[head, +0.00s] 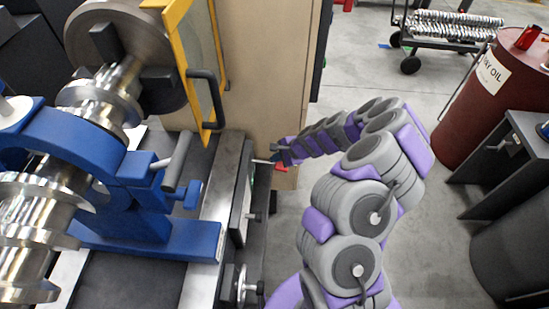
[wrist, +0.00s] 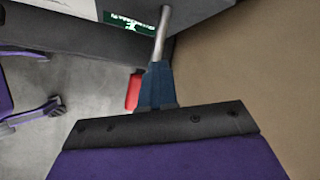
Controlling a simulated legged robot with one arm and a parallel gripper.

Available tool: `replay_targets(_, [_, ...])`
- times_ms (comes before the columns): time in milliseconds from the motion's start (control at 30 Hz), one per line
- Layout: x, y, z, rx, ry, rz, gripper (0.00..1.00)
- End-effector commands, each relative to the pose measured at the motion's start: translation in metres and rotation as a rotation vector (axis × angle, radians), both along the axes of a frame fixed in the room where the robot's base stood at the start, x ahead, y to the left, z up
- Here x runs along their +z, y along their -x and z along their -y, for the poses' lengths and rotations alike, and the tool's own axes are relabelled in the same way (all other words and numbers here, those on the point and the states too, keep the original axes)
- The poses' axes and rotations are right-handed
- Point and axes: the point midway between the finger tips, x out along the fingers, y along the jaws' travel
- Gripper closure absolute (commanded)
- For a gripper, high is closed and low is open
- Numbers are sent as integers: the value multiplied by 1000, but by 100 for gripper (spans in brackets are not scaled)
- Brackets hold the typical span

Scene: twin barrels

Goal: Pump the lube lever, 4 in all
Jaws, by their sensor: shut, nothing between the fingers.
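The lube lever is a thin metal rod (wrist: 161,38) with a red grip (wrist: 132,92). It sticks out of the side of the machine, and in the head view its red grip (head: 281,169) shows just below my fingers. My gripper (head: 277,154) is at the lever's outer end. In the wrist view the blue fingers (wrist: 156,84) are shut together with nothing between them. They lie over the end of the rod and hide part of the grip. I cannot tell whether they touch it.
A green label (wrist: 135,20) is on the grey housing by the lever. The lathe's blue steady rest (head: 150,235) and yellow-framed guard (head: 195,60) stand at left. A tan panel (head: 265,70) is behind my gripper. A dark red oil barrel (head: 475,100) stands at right, with open floor between.

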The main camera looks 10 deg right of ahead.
Motion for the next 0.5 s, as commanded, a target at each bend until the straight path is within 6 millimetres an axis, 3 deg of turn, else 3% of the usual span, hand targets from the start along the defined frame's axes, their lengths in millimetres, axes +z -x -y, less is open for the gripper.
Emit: replay_targets(500, [19, -1, -1, -1, 2, 1, 100])
